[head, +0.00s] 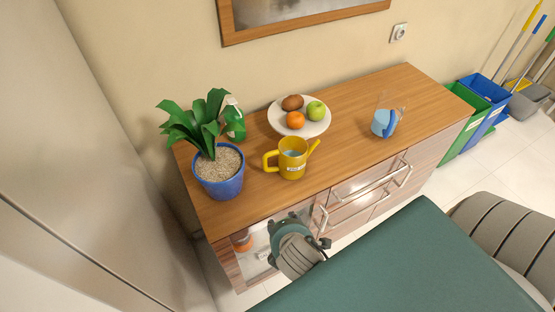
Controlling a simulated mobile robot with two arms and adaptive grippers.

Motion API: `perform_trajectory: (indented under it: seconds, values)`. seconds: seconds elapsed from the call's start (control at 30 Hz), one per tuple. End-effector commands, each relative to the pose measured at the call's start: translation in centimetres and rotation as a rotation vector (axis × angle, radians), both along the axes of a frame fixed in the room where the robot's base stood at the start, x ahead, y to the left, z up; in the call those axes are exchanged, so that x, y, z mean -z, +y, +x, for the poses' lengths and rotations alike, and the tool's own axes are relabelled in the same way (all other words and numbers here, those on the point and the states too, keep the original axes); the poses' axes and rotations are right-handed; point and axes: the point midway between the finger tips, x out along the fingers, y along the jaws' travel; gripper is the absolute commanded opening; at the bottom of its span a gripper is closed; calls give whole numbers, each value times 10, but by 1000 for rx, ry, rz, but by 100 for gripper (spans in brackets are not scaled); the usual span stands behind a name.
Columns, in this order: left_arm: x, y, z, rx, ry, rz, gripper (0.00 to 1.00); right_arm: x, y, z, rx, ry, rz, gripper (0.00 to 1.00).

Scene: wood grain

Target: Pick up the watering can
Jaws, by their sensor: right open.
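The yellow watering can (293,160) stands upright on the wooden sideboard top, near its front edge. Its handle points left and its spout points up to the right. Something light blue shows inside its opening. My right gripper (297,243) is in front of the sideboard, below and apart from the can in the picture. It is open and nothing shows in it; its fingertips are partly hidden by its own body. My left gripper is not in view.
On the sideboard (350,125), a blue-potted plant (220,178) and a green spray bottle (235,120) stand left of the can. A fruit plate (275,121) is behind it. A clear container with a blue item (384,122) stands right. Drawer handles stick out in front.

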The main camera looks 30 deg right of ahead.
Motion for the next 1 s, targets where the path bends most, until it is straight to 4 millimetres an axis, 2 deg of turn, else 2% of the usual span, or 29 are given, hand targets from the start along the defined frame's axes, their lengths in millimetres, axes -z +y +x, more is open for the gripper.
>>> perform_trajectory:
  seconds: [0.03,0.07,0.27,0.6,0.77,1.0]
  values:
    - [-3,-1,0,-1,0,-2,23,-23,-4,3,-11,-16,-29,42]
    - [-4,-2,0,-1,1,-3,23,-35,-7,3,-17,-22,-47,42]
    - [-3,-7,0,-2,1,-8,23,-59,-10,29,-259,-27,-337,42]
    - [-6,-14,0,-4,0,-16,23,-125,-3,74,-694,34,-1006,42]
    - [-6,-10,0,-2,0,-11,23,-135,-1,83,-762,59,-1131,42]
    - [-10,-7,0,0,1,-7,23,-123,-14,114,-768,61,-1142,42]
